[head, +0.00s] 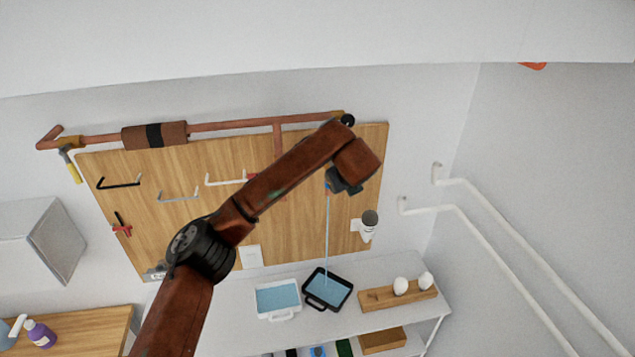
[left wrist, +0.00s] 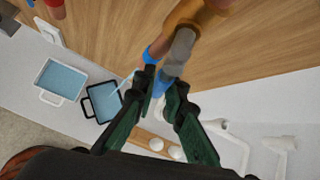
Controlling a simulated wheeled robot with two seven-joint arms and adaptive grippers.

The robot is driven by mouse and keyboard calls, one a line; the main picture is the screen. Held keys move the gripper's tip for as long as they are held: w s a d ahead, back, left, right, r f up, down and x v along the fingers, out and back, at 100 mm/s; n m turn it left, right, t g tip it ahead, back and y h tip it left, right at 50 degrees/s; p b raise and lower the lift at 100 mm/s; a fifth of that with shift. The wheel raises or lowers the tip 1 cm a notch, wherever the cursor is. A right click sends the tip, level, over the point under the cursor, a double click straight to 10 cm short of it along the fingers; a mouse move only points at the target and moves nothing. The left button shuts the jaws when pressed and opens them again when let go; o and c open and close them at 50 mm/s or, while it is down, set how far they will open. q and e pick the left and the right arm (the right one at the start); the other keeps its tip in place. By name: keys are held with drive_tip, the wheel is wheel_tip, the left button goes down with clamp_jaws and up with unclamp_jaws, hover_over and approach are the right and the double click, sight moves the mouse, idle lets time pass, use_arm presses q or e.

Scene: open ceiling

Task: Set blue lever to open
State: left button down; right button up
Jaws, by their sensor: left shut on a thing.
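The blue lever (left wrist: 160,84) shows in the left wrist view, below a grey and brass valve body (left wrist: 181,48). My left gripper (left wrist: 163,92) has its dark green fingers on either side of the lever and is shut on it. In the head view my left gripper (head: 345,183) is at the right part of the wooden board, and my arm hides most of the valve and the lever. A thin blue stream of water (head: 327,235) falls from beside the gripper into a black tray (head: 343,302). My right gripper is in neither view.
A white tray (head: 278,312) of water stands beside the black one on a white shelf. A wooden holder (head: 376,299) with white round things is to the right. Copper pipe (head: 225,126) runs along the top of the board (head: 150,190). White rails line the right wall.

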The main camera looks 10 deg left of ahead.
use_arm(q)
drive_tip(key=shift+a+y, duration=0.15)
drive_tip(key=shift+y, duration=0.15)
drive_tip(key=shift+s+a+m+g+y+b, duration=0.25)
drive_tip(key=shift+a+m+y+b, duration=0.2)
drive_tip(key=shift+a+m+y, duration=0.25)
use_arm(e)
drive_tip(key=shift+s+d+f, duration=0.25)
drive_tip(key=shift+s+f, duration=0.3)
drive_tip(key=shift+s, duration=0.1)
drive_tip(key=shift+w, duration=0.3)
use_arm(q)
drive_tip(key=c, duration=2)
unclamp_jaws()
drive_tip(key=shift+w+f, duration=0.1)
drive_tip(key=shift+o, duration=0.2)
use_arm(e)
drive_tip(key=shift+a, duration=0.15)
